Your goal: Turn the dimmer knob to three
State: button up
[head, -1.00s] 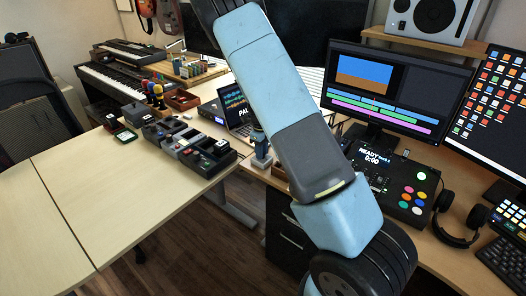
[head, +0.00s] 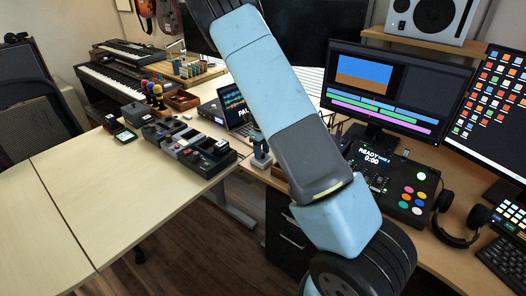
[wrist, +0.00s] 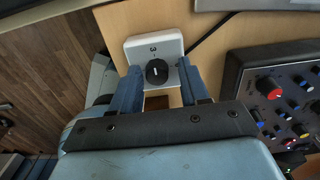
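The dimmer is a small pale box (wrist: 143,46) with a black round knob (wrist: 157,72), at the top centre of the wrist view. The knob carries a short white pointer line, and a small dark mark sits on the box above it. I cannot read the setting. My gripper (wrist: 158,70) has two blue fingers, one on each side of the knob. They look apart, with a narrow gap between each and the knob. In the head view the dimmer box (head: 262,161) is small at the desk's left edge, with the knob hidden by my gripper.
A dark control panel (wrist: 240,72) with red and blue knobs lies right of the dimmer in the wrist view, and a black cable runs between. In the head view a laptop (head: 236,108) stands behind the dimmer. A button console (head: 398,182) is to the right.

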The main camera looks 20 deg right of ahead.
jog(key=shift+o, duration=0.7)
jog(key=shift+s+a, duration=0.1)
notch_tip(320, 180, up, 14)
jog(key=shift+f, duration=0.15)
